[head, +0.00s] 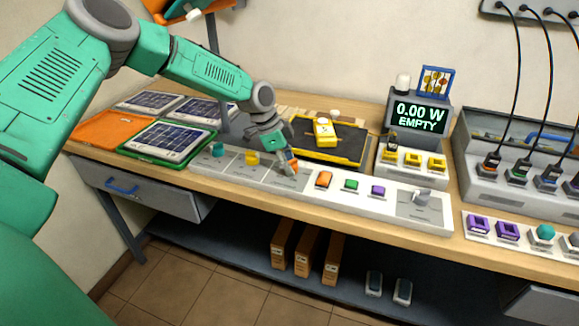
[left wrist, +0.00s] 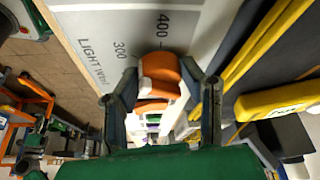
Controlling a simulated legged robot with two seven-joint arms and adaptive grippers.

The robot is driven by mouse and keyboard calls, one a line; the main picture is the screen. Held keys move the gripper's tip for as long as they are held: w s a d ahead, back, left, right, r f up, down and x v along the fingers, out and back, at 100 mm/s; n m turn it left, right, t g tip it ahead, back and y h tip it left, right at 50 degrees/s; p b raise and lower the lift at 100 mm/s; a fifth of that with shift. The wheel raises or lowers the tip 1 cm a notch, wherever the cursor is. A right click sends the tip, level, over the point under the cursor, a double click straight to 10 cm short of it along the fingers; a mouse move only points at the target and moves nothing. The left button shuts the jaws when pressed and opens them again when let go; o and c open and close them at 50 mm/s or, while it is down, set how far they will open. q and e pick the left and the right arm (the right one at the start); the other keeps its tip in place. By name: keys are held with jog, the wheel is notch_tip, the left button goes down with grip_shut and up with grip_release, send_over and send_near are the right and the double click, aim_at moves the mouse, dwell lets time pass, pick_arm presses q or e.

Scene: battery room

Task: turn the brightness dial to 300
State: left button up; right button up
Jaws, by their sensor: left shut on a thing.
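The orange dial (head: 292,158) sits on the long white control panel (head: 345,205) at the front of the bench. My left gripper (head: 285,165) reaches down to it and is shut on it. In the left wrist view the orange dial (left wrist: 160,70) with a white band lies between the fingers of my left gripper (left wrist: 165,100). I cannot tell exactly which mark the dial points to. My right gripper is not in view.
Left of the gripper are a teal knob (head: 218,150) and a yellow knob (head: 251,158). To the right are orange, green and purple blocks and a grey lever (head: 421,198). Behind stands a black and yellow tray (head: 350,155) with a yellow device (head: 324,132). Solar panels lie at left.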

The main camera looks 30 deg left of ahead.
pick_arm(q)
jog(key=shift+w+a+r, duration=0.1)
jog(key=shift+w, duration=0.05)
jog(key=o, duration=1.1)
jog(key=shift+f, duration=0.2)
jog(key=shift+a+r, duration=0.1)
jog(key=shift+r, duration=0.1)
jog(key=v, duration=1.1)
jog(key=shift+a+r, duration=0.2)
